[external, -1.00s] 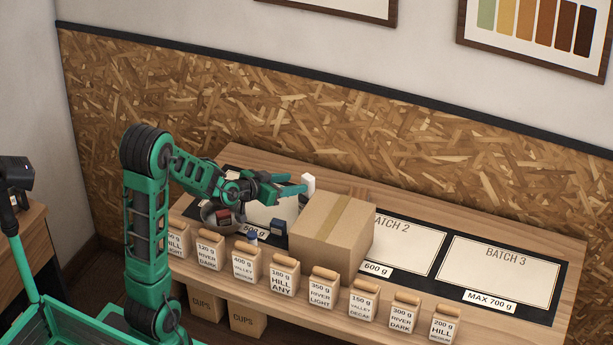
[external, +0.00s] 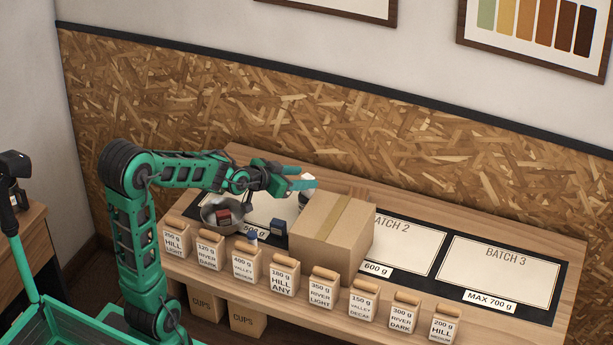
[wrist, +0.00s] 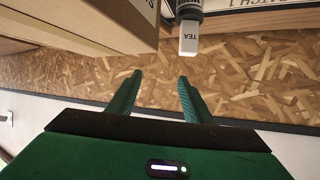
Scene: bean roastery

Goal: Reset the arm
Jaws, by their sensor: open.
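My gripper (external: 289,178) is open and empty, above the back left of the table, near the top of the cardboard box. In the wrist view its two green fingers (wrist: 158,95) stand apart with only the chipboard wall behind them. My arm reaches out from the left, its forearm roughly level over the left end of the table.
A large cardboard box (external: 318,243) stands beside my gripper. A white-capped container marked TEA (wrist: 189,38) is close by. A metal bowl (external: 213,209) holds a dark red item. Several labelled bags (external: 283,278) line the front edge. The Batch 3 mat (external: 502,272) is clear.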

